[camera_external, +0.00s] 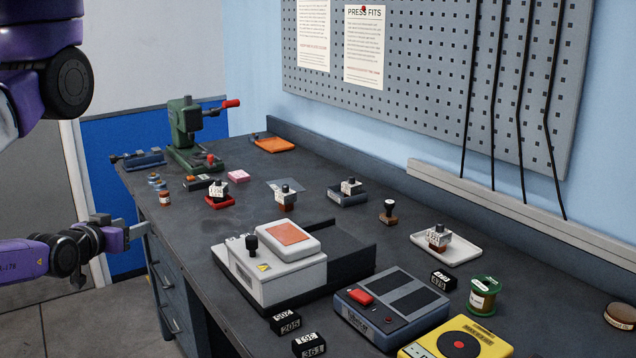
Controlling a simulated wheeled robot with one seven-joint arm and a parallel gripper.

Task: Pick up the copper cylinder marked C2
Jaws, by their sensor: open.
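A few small cylinders stand near the left edge of the bench; the nearest is a copper-brown cylinder (165,198), with others just behind it. Any marking on them is too small to read, so I cannot tell which is C2. My gripper (138,231) is at the left, beside the bench's left edge and nearer the camera than the cylinders. It points right, appears empty and is apart from the cylinders. Its jaws are open, though the fingers show small and nearly edge-on.
A green press (187,135) and a blue vise (140,159) stand behind the cylinders. A pink block (238,176) and a red tray (220,201) lie to their right. A white machine (270,277) fills the middle front. Bare bench top (185,232) lies in front of the cylinders.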

